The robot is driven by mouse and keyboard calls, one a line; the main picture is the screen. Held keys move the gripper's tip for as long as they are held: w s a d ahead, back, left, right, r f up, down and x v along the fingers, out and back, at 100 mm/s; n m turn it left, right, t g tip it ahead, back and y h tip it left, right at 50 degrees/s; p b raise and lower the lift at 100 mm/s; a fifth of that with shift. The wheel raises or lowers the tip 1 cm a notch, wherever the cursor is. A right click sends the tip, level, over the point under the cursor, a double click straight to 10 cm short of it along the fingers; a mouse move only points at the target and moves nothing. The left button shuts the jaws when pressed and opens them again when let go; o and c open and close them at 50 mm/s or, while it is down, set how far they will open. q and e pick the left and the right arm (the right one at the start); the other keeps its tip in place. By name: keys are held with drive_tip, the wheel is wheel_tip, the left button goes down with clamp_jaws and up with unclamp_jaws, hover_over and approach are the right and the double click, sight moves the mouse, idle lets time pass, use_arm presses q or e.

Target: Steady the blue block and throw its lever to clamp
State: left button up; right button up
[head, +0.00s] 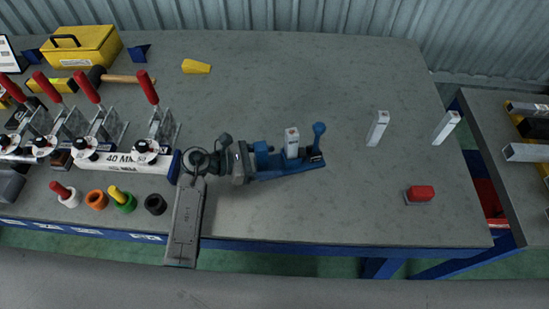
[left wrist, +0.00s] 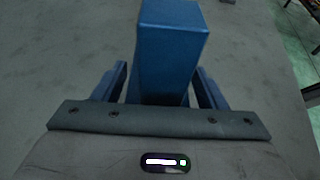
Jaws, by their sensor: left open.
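The blue block (head: 292,171) lies on the grey table right of centre, with its round-ended blue lever (head: 319,132) standing up at its right end. A white upright post (head: 292,143) shows at the block, between the lever and my gripper. My left gripper (head: 252,160) reaches in from the left at the block's left end. In the left wrist view, the blue block (left wrist: 170,45) stands between my two spread fingers (left wrist: 161,82). A gap shows beside it, so the jaws look open around it; contact cannot be told. My right gripper is not in view.
Red-handled toggle clamps (head: 150,88) on a white beam (head: 125,162) stand at left. White posts (head: 377,128) and a red button (head: 420,194) are to the right.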

use_arm(q)
drive_tip(key=shift+v, duration=3.5)
drive_tip(key=o, duration=0.6)
drive_tip(key=shift+c, duration=0.2)
drive_tip(key=v, duration=1.2)
drive_tip(key=shift+s, duration=0.1)
